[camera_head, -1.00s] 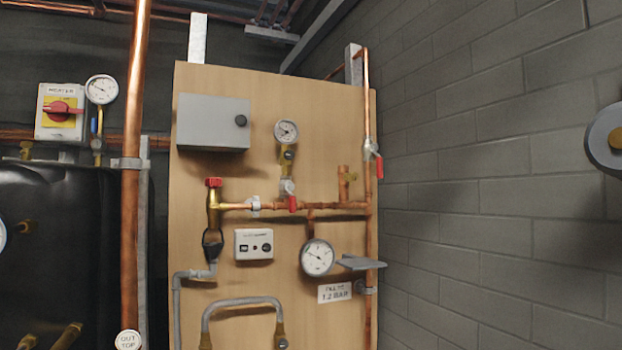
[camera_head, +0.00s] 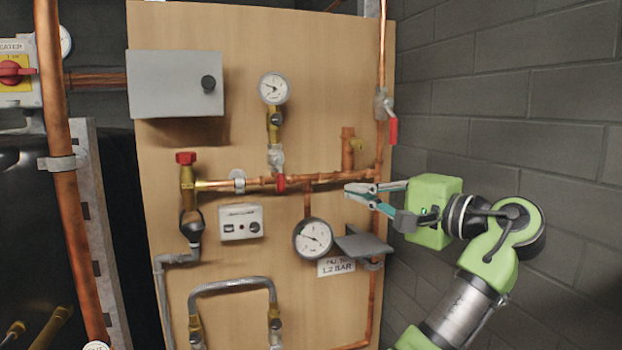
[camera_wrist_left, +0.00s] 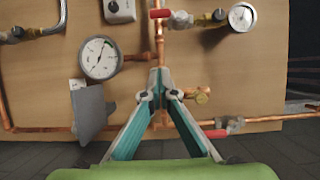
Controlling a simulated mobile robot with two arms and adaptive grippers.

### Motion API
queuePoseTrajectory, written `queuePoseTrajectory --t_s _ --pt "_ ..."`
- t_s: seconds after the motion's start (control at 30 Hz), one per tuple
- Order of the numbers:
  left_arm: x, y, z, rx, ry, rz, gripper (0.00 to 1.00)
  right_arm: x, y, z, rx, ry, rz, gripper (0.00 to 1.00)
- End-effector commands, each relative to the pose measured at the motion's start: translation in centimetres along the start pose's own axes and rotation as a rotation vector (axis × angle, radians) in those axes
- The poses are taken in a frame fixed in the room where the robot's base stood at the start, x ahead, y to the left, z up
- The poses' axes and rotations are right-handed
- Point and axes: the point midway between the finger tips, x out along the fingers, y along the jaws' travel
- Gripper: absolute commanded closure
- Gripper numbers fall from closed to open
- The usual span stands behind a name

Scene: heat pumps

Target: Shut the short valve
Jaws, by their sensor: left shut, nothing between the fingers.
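A valve with a short red handle (camera_head: 280,183) sits below the upper gauge, where its branch meets the horizontal copper pipe. The handle points down, along the branch. In the left wrist view this red handle (camera_wrist_left: 160,13) is at the top, beyond the fingertips. A second valve with a red lever (camera_head: 392,130) is on the vertical pipe at right; its lever hangs down. It also shows in the left wrist view (camera_wrist_left: 215,133). My left gripper (camera_head: 352,190) is shut and empty, in front of the pipe's right end, right of the short handle. Its fingertips (camera_wrist_left: 158,78) meet, apart from both handles.
A lower gauge (camera_head: 313,238) and a grey shelf-like plate (camera_head: 362,246) are below my gripper. A brass fitting (camera_head: 355,145) is just above it. A grey box (camera_head: 176,84) and red-capped valve (camera_head: 187,158) are at left. A block wall (camera_head: 500,90) stands at right.

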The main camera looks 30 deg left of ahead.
Motion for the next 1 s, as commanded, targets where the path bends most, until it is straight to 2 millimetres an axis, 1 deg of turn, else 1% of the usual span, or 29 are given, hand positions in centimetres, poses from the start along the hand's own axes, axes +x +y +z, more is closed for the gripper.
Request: queuePoseTrajectory --t_s 0.2,0.33,0.47,0.8,0.87,1.0 --pt "0.1 0.1 0.0 0.0 0.001 0.001 1.0 -0.1 0.0 0.1 0.0 -0.002 0.0 0.6" --pt "1.0 -0.1 0.0 0.001 0.0 0.002 1.0 -0.6 0.1 0.0 0.0 -0.001 0.001 0.6" --pt "3.1 -0.2 0.0 0.001 -0.002 0.001 1.0 -1.6 0.1 -0.2 0.0 0.0 0.001 0.6" --pt "10.6 -0.4 0.0 0.002 -0.001 0.001 1.0 -5.2 0.0 -0.4 0.0 -0.002 0.0 0.6" --pt "10.4 -0.2 0.9 -0.001 0.002 0.001 1.0 -5.4 0.0 -0.3 0.001 -0.003 -0.001 0.6" --pt "10.8 -0.1 2.4 0.0 0.001 0.001 1.0 -6.2 0.0 -0.4 0.001 -0.003 -0.001 0.6"
